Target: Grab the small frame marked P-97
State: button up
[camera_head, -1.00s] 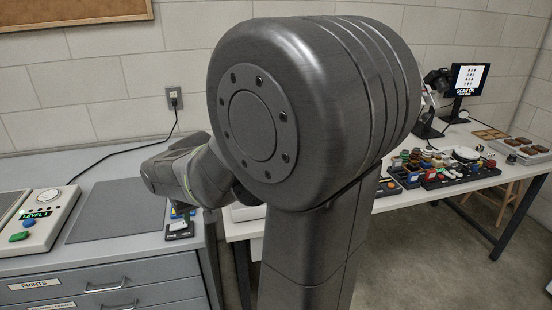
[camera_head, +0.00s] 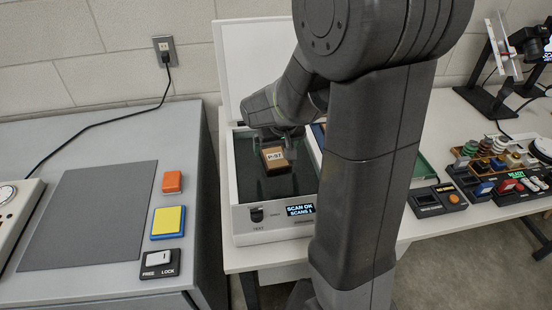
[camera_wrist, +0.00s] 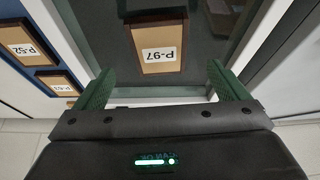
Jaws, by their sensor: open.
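The small frame marked P-97 (camera_head: 277,160) is brown with a white label. It lies on the dark glass of the open white scanner (camera_head: 242,226). In the wrist view the P-97 frame (camera_wrist: 158,65) is upside down, its label clear, just ahead of the gap between the fingers. My gripper (camera_head: 273,134) is over the scanner bed, close to the frame's far side. In the wrist view my gripper (camera_wrist: 161,82) shows two green fingers spread apart with nothing between them. I cannot tell its exact height above the glass.
A tray beside the scanner holds other frames, including one marked P-52 (camera_wrist: 25,48) and another (camera_wrist: 60,84) below it. The scanner lid (camera_head: 256,60) stands raised behind. A display (camera_head: 300,210) reads "SCAN OK". A grey cabinet with buttons (camera_head: 168,222) stands left.

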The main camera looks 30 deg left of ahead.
aim_at(275, 158)
jog(key=shift+a+f, duration=0.1)
jog(key=shift+f, duration=0.4)
jog(key=shift+x, duration=2.15)
jog(key=shift+w, duration=0.1)
jog(key=c, duration=1.1)
